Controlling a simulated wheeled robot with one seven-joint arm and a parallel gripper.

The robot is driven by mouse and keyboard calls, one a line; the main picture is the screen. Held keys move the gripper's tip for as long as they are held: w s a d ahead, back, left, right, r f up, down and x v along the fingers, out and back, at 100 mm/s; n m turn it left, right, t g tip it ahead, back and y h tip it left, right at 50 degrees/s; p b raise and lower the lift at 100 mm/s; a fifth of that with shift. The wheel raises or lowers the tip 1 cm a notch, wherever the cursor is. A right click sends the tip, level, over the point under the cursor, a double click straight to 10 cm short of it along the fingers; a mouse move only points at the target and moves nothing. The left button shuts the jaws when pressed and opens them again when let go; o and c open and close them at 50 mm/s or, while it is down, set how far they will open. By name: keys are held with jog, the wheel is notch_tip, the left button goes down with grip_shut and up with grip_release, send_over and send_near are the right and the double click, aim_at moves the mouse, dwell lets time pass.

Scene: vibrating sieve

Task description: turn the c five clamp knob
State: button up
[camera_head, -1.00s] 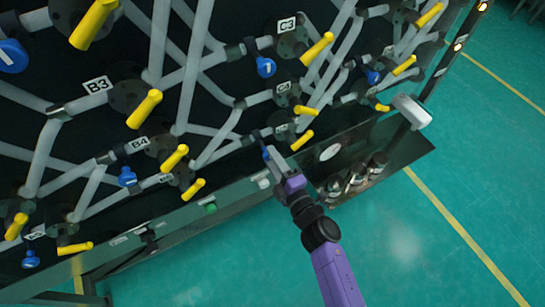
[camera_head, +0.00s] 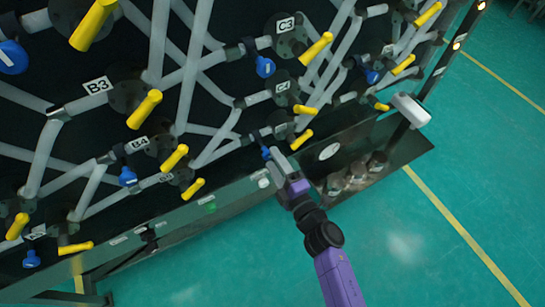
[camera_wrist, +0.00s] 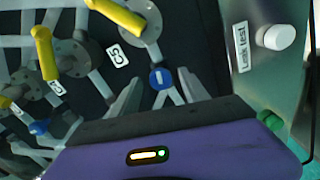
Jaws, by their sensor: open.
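The C5 clamp knob is a small round blue knob (camera_wrist: 160,79) with a white bar mark, beside the C5 label (camera_wrist: 115,55) in the wrist view. In the head view the blue knob (camera_head: 265,153) shows just left of my fingertips, partly hidden. My gripper (camera_wrist: 159,86) is open, with one grey finger at each side of the knob in the wrist picture. It also shows at the lower edge of the panel in the head view (camera_head: 274,156). I cannot tell whether the fingers touch the knob.
Yellow handles, such as one above the gripper (camera_head: 302,139), stick out close by. Grey pipes cross the dark panel. A white button (camera_wrist: 279,37) and a green button (camera_wrist: 270,119) sit on the metal strip. The green floor to the right is clear.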

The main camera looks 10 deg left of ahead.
jog(key=v, duration=0.6)
jog(key=shift+p, duration=0.3)
jog(key=shift+d, duration=0.1)
